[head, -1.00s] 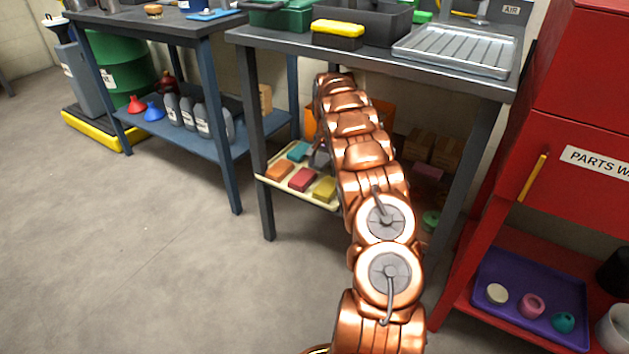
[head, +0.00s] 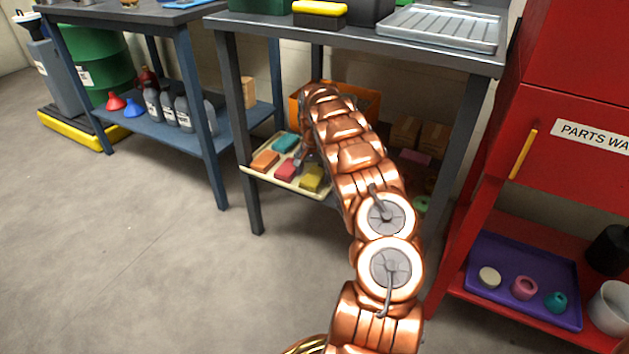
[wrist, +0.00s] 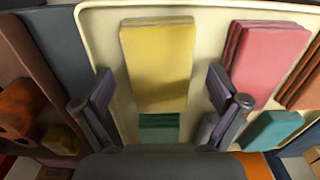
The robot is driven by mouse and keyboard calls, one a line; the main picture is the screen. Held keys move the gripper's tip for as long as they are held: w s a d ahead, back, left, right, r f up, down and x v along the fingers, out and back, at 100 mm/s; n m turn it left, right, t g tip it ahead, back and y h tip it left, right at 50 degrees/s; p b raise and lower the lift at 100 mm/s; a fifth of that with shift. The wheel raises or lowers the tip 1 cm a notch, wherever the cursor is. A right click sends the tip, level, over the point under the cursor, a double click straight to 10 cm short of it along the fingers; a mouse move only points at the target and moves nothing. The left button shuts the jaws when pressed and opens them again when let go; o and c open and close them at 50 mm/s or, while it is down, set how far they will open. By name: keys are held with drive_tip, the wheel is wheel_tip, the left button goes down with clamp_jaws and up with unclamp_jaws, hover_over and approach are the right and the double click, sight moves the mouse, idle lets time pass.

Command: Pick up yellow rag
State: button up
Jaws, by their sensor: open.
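The yellow rag (wrist: 160,62) is a folded, flat stack on a cream tray (wrist: 103,40). In the head view the yellow rag (head: 313,178) lies at the tray's right end, partly beside my arm. My gripper (wrist: 160,82) is open in the wrist view, with one finger on each side of the yellow rag's lower part and space between. Whether the fingers touch the rag cannot be told. In the head view my gripper (head: 303,156) is small and partly hidden by my arm, over the tray.
A red rag (wrist: 265,55) lies right of the yellow one, with a teal rag (wrist: 270,130) and an orange rag (head: 265,160) close by. A table top (head: 360,42) is above this shelf, with a table leg (head: 243,130) at the left. An orange bin (head: 360,100) stands behind.

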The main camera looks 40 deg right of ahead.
sight(316, 178)
drive_tip(key=shift+c, duration=0.4)
drive_tip(key=c, duration=1.2)
drive_tip(key=shift+o, duration=0.2)
drive_tip(key=shift+r, duration=0.1)
wheel_tip(316, 178, up, 4)
drive_tip(key=shift+w+f+p, duration=0.1)
drive_tip(key=shift+p, duration=1)
drive_tip(key=shift+s+a+f, duration=0.1)
drive_tip(key=shift+s, duration=0.6)
drive_tip(key=s+a+r+p, duration=0.1)
drive_tip(key=s+a+p, duration=0.2)
drive_tip(key=s, duration=1.1)
drive_tip(key=shift+s+a+r+p, duration=0.15)
drive_tip(key=shift+p, duration=0.25)
